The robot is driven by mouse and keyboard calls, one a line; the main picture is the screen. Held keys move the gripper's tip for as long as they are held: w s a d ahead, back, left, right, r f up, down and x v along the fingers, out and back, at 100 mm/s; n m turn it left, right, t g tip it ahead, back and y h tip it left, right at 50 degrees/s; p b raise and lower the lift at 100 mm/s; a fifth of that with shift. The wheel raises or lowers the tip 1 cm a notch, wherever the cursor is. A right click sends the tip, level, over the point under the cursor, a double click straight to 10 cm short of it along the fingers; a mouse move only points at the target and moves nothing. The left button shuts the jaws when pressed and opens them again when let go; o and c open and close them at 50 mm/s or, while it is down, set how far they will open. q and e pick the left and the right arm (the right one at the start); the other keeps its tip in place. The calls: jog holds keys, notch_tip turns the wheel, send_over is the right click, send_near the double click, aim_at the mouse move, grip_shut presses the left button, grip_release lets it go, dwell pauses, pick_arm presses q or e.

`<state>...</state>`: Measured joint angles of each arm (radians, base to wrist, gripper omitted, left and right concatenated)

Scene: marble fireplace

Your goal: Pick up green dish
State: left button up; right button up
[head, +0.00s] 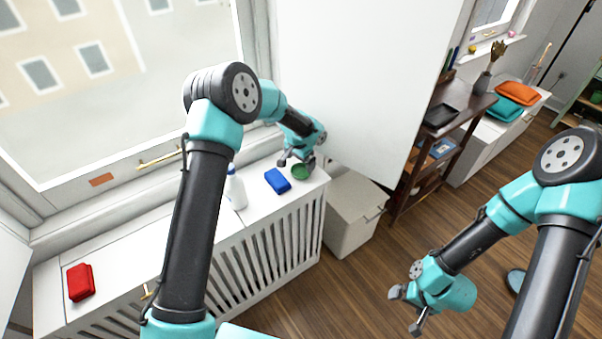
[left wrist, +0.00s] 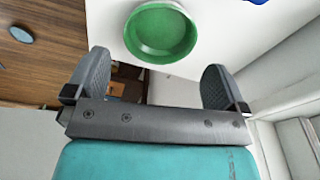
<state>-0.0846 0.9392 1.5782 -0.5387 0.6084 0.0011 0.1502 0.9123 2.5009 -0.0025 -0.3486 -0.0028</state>
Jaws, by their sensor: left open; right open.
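The green dish (head: 301,173) sits on the white radiator cover near its right end. In the left wrist view the round green dish (left wrist: 160,33) lies just beyond the fingertips, between their lines. My left gripper (head: 297,160) is open above the dish and partly hides it in the head view. Its two fingers show apart and empty in the left wrist view (left wrist: 152,75). My right gripper (head: 407,312) is open and empty over the wooden floor, far from the dish.
A blue item (head: 278,181) lies left of the dish, with a white bottle (head: 236,189) farther left. A red item (head: 80,283) is at the cover's far left. A light grey bin (head: 352,215) stands right of the cover. A large white panel (head: 365,80) rises behind.

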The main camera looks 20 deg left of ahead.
aim_at(301, 172)
pick_arm(q)
notch_tip(301, 172, down, 5)
jog(key=shift+w+d+r, duration=0.1)
dwell(0.6)
jog(key=c, duration=0.8)
jog(key=shift+r, duration=0.5)
notch_tip(301, 172, up, 3)
jog(key=shift+f, duration=0.1)
jog(key=s+d, duration=0.1)
jog(key=s, duration=0.4)
jog(key=s+d, duration=0.1)
jog(key=s, duration=0.4)
jog(key=s+d+r, duration=0.1)
jog(key=s+d, duration=0.1)
jog(key=s, duration=0.3)
jog(key=shift+s+d+r, duration=0.1)
jog(key=shift+s, duration=0.1)
